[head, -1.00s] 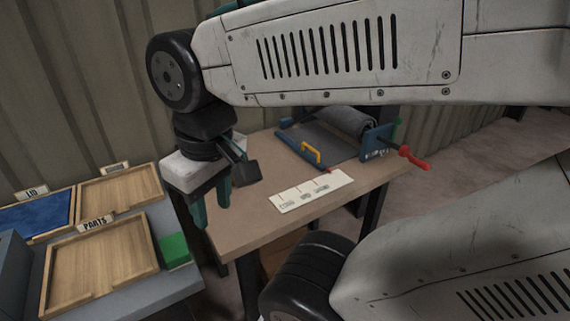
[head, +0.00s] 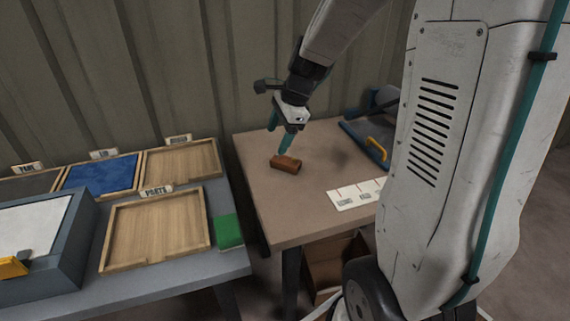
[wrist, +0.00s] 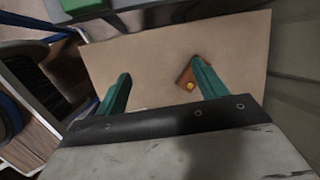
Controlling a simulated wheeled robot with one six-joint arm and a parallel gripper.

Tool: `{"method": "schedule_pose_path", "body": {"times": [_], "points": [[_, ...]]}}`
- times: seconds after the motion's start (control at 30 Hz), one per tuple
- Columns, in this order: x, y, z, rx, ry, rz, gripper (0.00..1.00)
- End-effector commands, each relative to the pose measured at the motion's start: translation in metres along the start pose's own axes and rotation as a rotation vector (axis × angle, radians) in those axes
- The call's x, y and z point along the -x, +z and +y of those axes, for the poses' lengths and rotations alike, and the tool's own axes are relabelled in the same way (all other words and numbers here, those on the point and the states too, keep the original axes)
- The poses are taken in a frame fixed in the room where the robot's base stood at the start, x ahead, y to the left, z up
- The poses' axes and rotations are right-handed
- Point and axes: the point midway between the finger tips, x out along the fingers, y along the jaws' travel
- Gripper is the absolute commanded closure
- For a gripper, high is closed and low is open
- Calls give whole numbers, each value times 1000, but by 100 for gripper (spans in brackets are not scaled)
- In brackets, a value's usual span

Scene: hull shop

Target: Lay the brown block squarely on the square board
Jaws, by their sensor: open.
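The brown block (head: 286,163) lies on the tan tabletop (head: 262,205), near its back left part. It also shows in the wrist view (wrist: 187,76), with a small yellow spot on it. My gripper (head: 277,138) points down with its green fingers spread, just above and behind the block. In the wrist view my gripper (wrist: 161,68) has the block beside its right finger, partly hidden by it, and bare tabletop between the fingers. A flat green square (head: 228,231) lies at the right edge of the grey bench; I cannot tell whether it is the square board.
Wooden trays, one marked PARTS (head: 155,235), and a blue-lined tray (head: 101,174) stand on the grey bench at left. A white marked strip (head: 355,194) and a blue fixture with a yellow handle (head: 378,148) lie right of the block. A corrugated wall stands behind.

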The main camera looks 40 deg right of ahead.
Motion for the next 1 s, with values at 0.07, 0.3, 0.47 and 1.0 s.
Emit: {"method": "schedule_pose_path", "body": {"times": [0.07, 0.3, 0.47, 1.0], "points": [[-27, -33, -23, -231, -18, -5, 29], [-79, -101, -59, -709, -73, -13, 29], [-94, -118, -65, -817, -86, -15, 29], [-163, -118, -68, -822, -87, -14, 29]]}}
